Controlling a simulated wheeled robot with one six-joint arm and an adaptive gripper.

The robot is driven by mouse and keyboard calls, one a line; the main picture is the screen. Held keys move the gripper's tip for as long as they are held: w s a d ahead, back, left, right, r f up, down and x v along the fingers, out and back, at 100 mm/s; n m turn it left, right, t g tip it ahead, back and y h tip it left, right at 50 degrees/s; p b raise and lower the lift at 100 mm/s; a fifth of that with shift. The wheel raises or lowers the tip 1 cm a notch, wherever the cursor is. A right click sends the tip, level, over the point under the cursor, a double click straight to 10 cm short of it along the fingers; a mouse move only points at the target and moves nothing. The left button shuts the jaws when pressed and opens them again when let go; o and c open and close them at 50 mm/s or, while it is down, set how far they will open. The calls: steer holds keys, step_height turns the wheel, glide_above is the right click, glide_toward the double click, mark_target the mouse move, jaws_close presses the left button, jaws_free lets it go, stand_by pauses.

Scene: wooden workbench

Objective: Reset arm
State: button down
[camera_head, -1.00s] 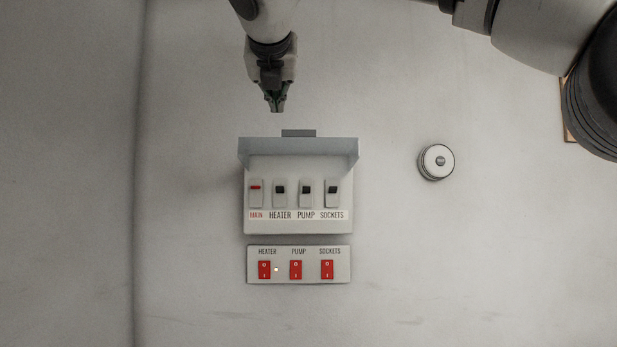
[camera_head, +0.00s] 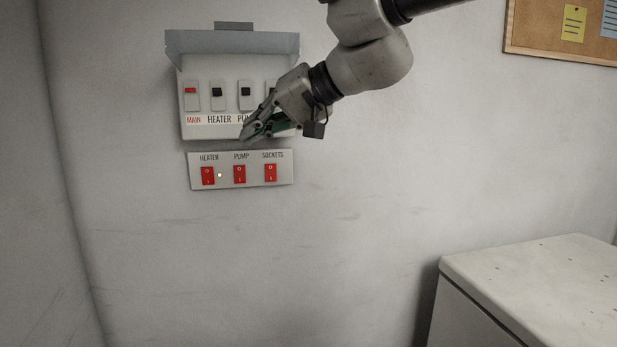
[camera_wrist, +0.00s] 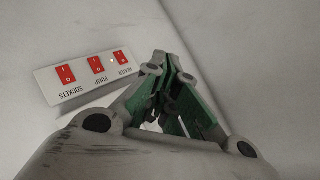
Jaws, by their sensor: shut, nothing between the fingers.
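My gripper (camera_head: 250,137) is shut and empty. In the head view it is in front of the lower right part of the breaker box (camera_head: 187,131), just above the switch panel. It hides most of the SOCKETS breaker and part of the labels. The box's lid is raised. The red MAIN breaker (camera_head: 191,91) and the black HEATER (camera_head: 217,94) and PUMP (camera_head: 245,92) breakers show. In the wrist view my gripper (camera_wrist: 160,58) points at the wall, beside the switch panel (camera_wrist: 90,88).
The switch panel (camera_head: 285,158) carries three red rocker switches, with a small light lit beside HEATER. A pale bench or cabinet (camera_head: 540,270) stands at the lower right. A cork board (camera_head: 540,40) with notes hangs at the upper right. The wall below the panel is clear.

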steer(key=s+d+f+m+h, duration=0.1)
steer(key=s+d+f+h, duration=0.2)
steer(key=d, duration=1.2)
steer(key=s+d+f+m+h, duration=0.1)
steer(key=s+d+f+h, duration=0.3)
steer(key=d, duration=1.1)
steer(key=s+d+f+m+g+h, duration=0.1)
steer(key=s+d+f+h, duration=0.3)
steer(key=s+d+f, duration=0.4)
steer(key=d+f, duration=0.5)
steer(key=d, duration=0.2)
steer(key=shift+s+d, duration=0.25)
steer(key=shift+d, duration=0.15)
